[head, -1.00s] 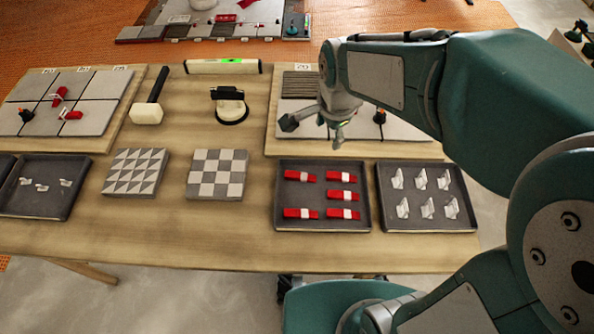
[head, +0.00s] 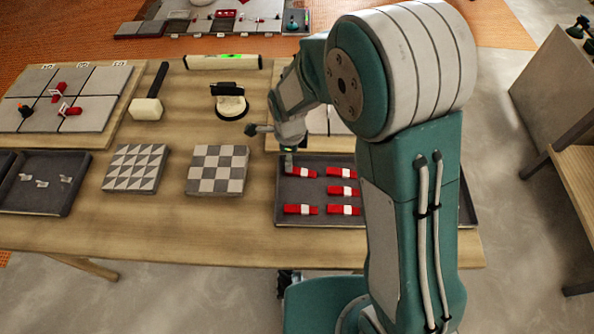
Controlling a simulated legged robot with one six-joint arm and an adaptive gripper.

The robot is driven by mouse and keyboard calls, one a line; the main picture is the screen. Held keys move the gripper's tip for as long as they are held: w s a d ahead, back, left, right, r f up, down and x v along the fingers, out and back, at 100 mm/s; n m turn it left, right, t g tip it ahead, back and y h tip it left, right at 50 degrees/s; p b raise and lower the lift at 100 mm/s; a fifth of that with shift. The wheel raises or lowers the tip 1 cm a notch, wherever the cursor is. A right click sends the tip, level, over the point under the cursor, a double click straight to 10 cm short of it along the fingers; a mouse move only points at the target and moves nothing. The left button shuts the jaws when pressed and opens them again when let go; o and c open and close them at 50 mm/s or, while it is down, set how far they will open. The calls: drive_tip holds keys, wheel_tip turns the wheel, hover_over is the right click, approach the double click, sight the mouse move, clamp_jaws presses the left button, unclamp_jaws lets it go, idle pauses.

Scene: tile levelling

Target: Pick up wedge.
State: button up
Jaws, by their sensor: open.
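Several red wedges with pale bands lie in a dark tray (head: 283,220). The upper-left wedge (head: 301,172) lies near the tray's back left corner, with another wedge (head: 341,172) to its right. Below are a middle wedge (head: 343,190), a front left wedge (head: 300,210) and a front right wedge (head: 344,210). My gripper (head: 269,146) is open and empty, its fingers spread. One fingertip is over the tray's back left edge, close to the upper-left wedge; the other is out to the left over the table. My arm hides the tray's right side.
A second dark tray (head: 467,208) at right is mostly hidden behind my arm. Checkered tile (head: 217,170) and triangle-patterned tile (head: 135,168) lie left of the wedges. A suction cup (head: 230,102), mallet (head: 148,104) and level (head: 222,62) are further back. Bare table lies in front.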

sight(301, 172)
drive_tip(key=f, duration=0.5)
drive_tip(key=shift+d+f, duration=0.15)
drive_tip(key=shift+d, duration=0.05)
drive_tip(key=shift+c, duration=0.3)
drive_tip(key=c, duration=0.8)
